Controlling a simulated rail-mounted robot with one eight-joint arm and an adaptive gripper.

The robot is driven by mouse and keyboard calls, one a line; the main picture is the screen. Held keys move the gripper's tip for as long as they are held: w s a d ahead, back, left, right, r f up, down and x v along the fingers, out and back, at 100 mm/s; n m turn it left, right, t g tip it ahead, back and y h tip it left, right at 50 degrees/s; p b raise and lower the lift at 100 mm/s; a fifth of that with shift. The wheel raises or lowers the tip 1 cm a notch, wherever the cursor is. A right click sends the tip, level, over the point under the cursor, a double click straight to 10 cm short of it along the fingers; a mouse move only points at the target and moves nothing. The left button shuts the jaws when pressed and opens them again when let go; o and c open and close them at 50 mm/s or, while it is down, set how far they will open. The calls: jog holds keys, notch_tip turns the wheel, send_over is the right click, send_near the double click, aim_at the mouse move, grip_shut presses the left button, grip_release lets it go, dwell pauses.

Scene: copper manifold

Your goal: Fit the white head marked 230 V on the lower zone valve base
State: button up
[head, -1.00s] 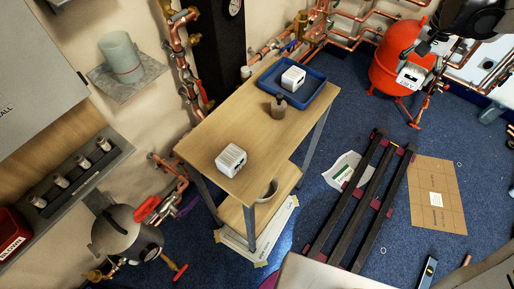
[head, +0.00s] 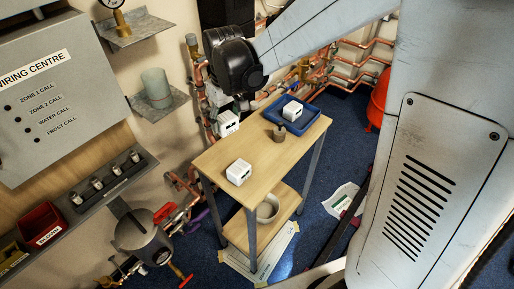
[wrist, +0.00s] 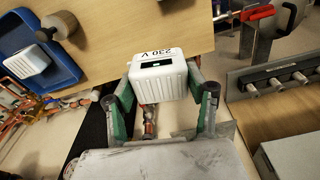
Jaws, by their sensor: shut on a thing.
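My gripper (wrist: 158,92) is shut on the white head marked 230 V (wrist: 160,72), with a green-sided finger on each side of it. The marking shows upside down in the wrist view. In the head view this white head (head: 228,123) hangs below my dark wrist, beside the wall pipes at the table's back left edge. Copper and brass pipework (head: 190,182) runs down the wall left of the table. I cannot tell which fitting is the lower zone valve base. My arm hides part of the pipework at the back.
Another white head (head: 238,172) stands on the wooden table (head: 215,160). One more (head: 292,110) lies in the blue tray (head: 316,93), near a brown cylindrical part (head: 280,133). A grey pot (head: 140,230) stands at lower left. A shelf with a translucent cylinder (head: 157,88) juts from the wall.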

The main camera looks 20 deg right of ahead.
jog(key=shift+s+a+r+n+p, duration=0.2)
jog(key=shift+s+a+n, duration=0.2)
jog(key=shift+s, duration=0.15)
jog(key=shift+s+a+r+n+p, duration=0.1)
jog(key=shift+s+a+n+p, duration=0.1)
jog(key=shift+s+a+n, duration=0.25)
jog(key=d+f, duration=0.2)
jog(key=d, duration=0.1)
jog(key=s+d+f, duration=0.1)
jog(key=d+f, duration=0.2)
jog(key=d, duration=0.1)
jog(key=s+d+f, duration=0.1)
jog(key=d+f, duration=0.1)
jog(key=d, duration=0.2)
jog(key=shift+s+d+f+b, duration=0.1)
jog(key=shift+d+f+b, duration=0.1)
jog(key=shift+d+b, duration=0.1)
jog(key=shift+a+f, duration=0.1)
jog(key=shift+f, duration=1.8)
jog(key=shift+f+b, duration=0.15)
jog(key=shift+b, duration=0.2)
jog(key=o, duration=1.6)
